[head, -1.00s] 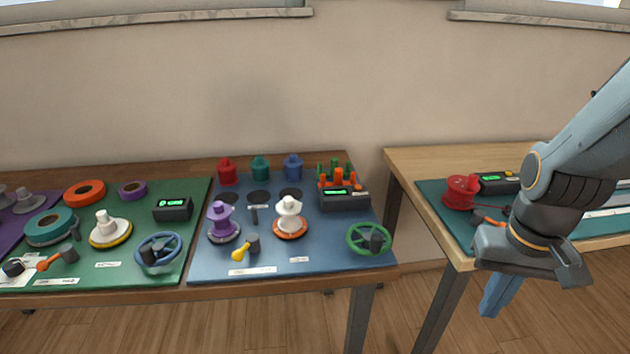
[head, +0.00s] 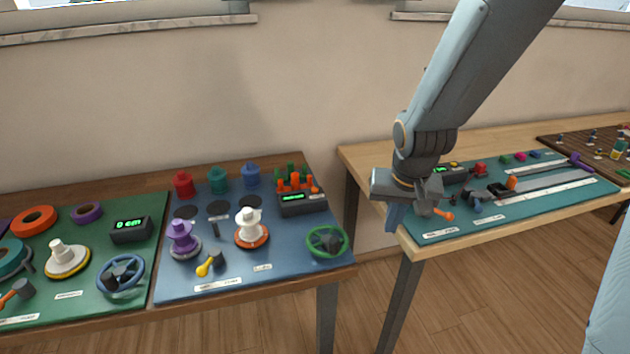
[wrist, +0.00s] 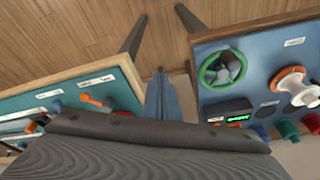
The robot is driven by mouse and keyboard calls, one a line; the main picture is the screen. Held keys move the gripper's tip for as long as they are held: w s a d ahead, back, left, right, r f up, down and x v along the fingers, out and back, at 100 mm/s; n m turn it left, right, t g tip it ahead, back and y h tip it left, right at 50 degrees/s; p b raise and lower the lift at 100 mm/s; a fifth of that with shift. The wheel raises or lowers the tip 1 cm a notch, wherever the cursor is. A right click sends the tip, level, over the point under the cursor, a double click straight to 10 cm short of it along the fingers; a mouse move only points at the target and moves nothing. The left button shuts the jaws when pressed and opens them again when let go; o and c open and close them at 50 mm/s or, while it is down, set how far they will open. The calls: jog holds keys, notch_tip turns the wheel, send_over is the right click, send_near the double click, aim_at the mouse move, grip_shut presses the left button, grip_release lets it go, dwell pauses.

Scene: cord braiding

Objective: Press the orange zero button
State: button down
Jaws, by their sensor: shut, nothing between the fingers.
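A dark counter box (head: 303,206) with a green lit display stands at the back right of the blue mat, with orange and green pegs crowded behind it. A small orange spot (head: 315,190) at its right end may be a button; I cannot tell. The box also shows in the wrist view (wrist: 228,105). Another dark box with a green display (head: 441,170) is partly hidden behind my arm on the teal mat, with a small yellow-orange spot on top. My gripper (head: 393,218) is shut and empty, pointing down beside the right table's left end, apart from both boxes.
The blue mat (head: 235,281) also holds a green handwheel (head: 327,241), an orange-rimmed white spool (head: 251,229) and a purple spool (head: 183,238). A gap separates the two tables. The teal mat (head: 530,218) holds an orange-handled crank (head: 440,213) near my gripper.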

jog(key=w+a+r+m+t+p, duration=0.1)
jog(key=w+a+r+p, duration=0.1)
jog(key=w+a, duration=0.15)
jog(key=w+a+r+t+y+p, duration=0.1)
jog(key=w+a+p, duration=0.1)
jog(key=w, duration=0.3)
jog(key=w+a+r+m+t+p, duration=0.1)
jog(key=w+a+r+p, duration=0.1)
jog(key=w+a, duration=0.15)
jog(key=r+m+t+y+p, duration=0.1)
jog(key=r+t+y+p, duration=0.1)
jog(key=t+p, duration=0.15)
send_over(315, 190)
jog(key=s, duration=0.1)
jog(key=shift+d+f+g+p, duration=0.15)
jog(key=shift+g+p, duration=0.25)
jog(key=shift+g, duration=0.05)
jog(key=shift+f, duration=0.1)
jog(key=shift+f+b, duration=3.1)
jog(key=shift+f, duration=1.2)
jog(key=shift+f, duration=0.15)
jog(key=shift+f, duration=0.3)
